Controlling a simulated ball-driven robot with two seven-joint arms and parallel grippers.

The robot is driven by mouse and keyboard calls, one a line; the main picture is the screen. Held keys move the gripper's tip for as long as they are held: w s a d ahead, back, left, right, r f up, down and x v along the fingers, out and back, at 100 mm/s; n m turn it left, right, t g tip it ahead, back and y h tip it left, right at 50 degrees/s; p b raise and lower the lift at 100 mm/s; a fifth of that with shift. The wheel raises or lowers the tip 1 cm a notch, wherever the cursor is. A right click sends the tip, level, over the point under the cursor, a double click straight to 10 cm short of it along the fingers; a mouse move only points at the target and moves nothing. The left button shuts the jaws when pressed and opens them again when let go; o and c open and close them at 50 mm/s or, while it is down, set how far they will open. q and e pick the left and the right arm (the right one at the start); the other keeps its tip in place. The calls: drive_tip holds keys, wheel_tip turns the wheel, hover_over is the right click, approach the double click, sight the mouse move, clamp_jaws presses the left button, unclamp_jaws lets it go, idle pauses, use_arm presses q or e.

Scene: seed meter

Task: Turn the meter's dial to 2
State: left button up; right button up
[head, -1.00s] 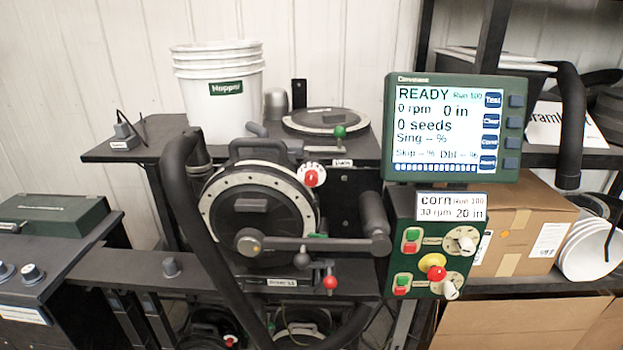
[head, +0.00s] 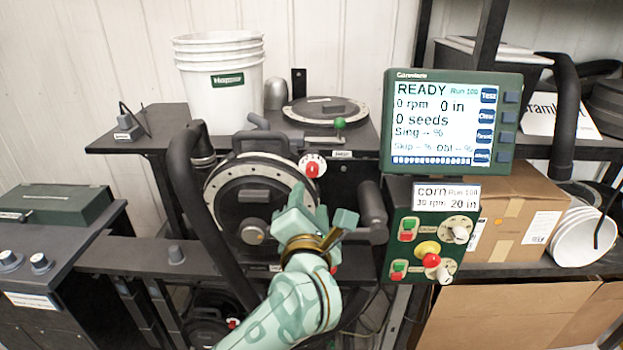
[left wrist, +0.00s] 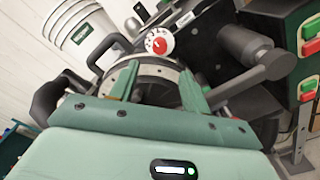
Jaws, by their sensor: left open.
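The meter (head: 226,196) is a round black disc housing with a pale, dotted rim. Its dial (head: 313,166) is a small white disc with a red knob, at the upper right of the rim. The dial also shows in the left wrist view (left wrist: 158,43), beyond the fingers; its numbers are too small to read. My left gripper (head: 318,212) is open and empty, in front of the meter's right side and below the dial. Its fingers show in the left wrist view (left wrist: 160,88), spread apart and clear of the dial. My right gripper is not in view.
A black crank handle (head: 372,212) stands right of my gripper. The monitor (head: 455,120) reads READY, above a green control box (head: 428,240). A thick black hose (head: 185,190) curves along the meter's left. A white bucket (head: 222,90) stands behind.

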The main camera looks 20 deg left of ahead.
sight(311, 174)
use_arm(q)
drive_tip(key=b+x, duration=0.1)
drive_tip(key=x, duration=0.8)
drive_tip(key=shift+w+a+f+b, duration=0.1)
drive_tip(key=shift+w+b, duration=0.2)
drive_tip(key=shift+w, duration=0.1)
drive_tip(key=shift+c, duration=0.4)
drive_tip(key=c, duration=0.9)
